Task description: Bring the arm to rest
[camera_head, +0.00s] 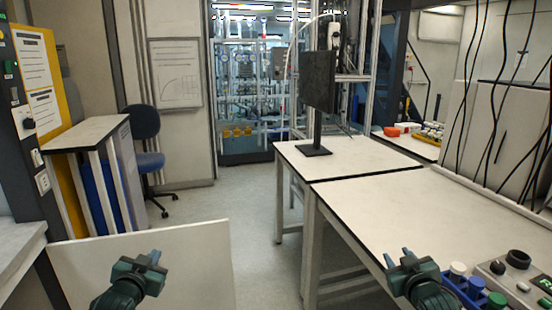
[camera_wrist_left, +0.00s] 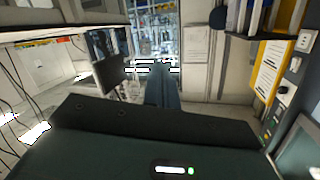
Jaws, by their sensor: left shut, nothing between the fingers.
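My left gripper (camera_head: 153,258) is at the lower left of the head view, in front of a white panel (camera_head: 205,262). Its fingers show in the left wrist view (camera_wrist_left: 161,88) as one closed blue-grey block, with nothing between them. My right gripper (camera_head: 398,257) is at the lower right of the head view, by the front edge of the white workbench (camera_head: 430,205). It appears to hold nothing, but its finger gap is too small to judge.
A blue rack with capped bottles (camera_head: 457,270) and a control box (camera_head: 515,280) sit close to the right of my right gripper. A black monitor (camera_head: 318,82) stands on the far table. A blue chair (camera_head: 147,140) is at the back left. The floor (camera_head: 250,210) between is clear.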

